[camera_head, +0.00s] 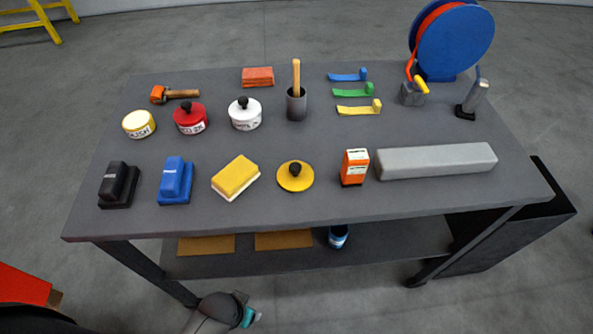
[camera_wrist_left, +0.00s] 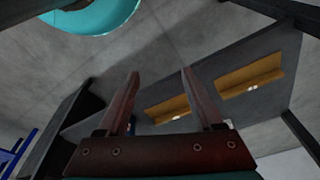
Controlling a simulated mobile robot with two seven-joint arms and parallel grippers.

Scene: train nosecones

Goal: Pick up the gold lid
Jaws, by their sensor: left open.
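The gold lid (camera_head: 295,177) is a round yellow disc with a black knob on top. It lies flat near the front middle of the grey table, between a yellow sponge and an orange box, with nothing touching it. My left gripper (camera_wrist_left: 160,74) shows in the left wrist view, its two reddish-brown fingers spread apart with nothing between them. It appears to be low, in front of the workbench and away from the lid. The lid is not in the wrist view. My right gripper is in neither view.
The table (camera_head: 300,212) also bears a yellow sponge (camera_head: 236,176), an orange box (camera_head: 354,167), a long grey block (camera_head: 436,161), a blue block (camera_head: 175,181), red (camera_head: 190,119) and white (camera_head: 245,114) pots. Tan sheets (camera_head: 284,240) lie on the lower shelf. Bare tabletop surrounds the lid.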

